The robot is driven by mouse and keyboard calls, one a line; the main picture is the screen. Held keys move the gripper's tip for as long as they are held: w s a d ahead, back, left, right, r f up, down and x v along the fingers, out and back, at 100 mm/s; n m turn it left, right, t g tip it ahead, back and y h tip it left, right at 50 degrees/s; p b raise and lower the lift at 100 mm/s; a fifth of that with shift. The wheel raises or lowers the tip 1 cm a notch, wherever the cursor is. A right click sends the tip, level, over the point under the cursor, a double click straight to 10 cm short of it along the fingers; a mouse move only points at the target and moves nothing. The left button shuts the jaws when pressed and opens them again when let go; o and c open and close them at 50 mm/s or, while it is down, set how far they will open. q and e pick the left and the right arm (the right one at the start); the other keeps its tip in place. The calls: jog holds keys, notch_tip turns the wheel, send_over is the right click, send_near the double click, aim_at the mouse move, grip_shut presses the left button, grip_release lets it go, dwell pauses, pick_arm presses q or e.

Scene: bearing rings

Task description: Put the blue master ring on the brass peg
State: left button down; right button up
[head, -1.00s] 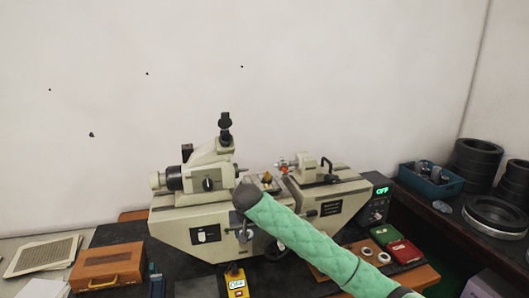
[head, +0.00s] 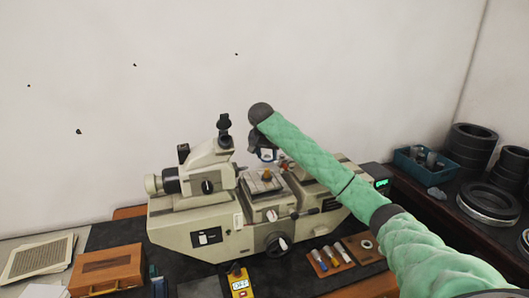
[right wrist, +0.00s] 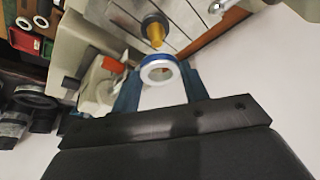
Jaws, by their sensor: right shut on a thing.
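The blue master ring (right wrist: 159,69), a white ring with a blue band, is between the blue fingers of my right gripper (right wrist: 158,86) in the right wrist view. The fingers are shut on it. The brass peg (right wrist: 154,30) stands just beyond the ring in that view, apart from it, with a dark round part at its foot. In the head view my right gripper (head: 265,153) hangs from the dark wrist above the machine's middle stage. The peg (head: 267,174) shows there as a small orange-brown spot below the gripper. My left gripper is not in view.
The cream measuring machine (head: 215,225) fills the bench's middle, with its eyepiece tower left of the gripper. A wooden box (head: 107,270) stands at left. Another ring (head: 367,245) lies right of several small tools. A blue bin (head: 425,168) and black rings (head: 470,150) stand at right.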

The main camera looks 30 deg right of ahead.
aim_at(266, 170)
jog(key=shift+s+f, duration=0.1)
jog(key=shift+f, duration=3.25)
jog(key=shift+a+f, duration=0.1)
jog(key=shift+f, duration=0.2)
jog(key=o, duration=1.1)
jog(key=shift+o, duration=0.2)
jog(key=shift+r, duration=0.1)
jog(key=shift+r, duration=4.2)
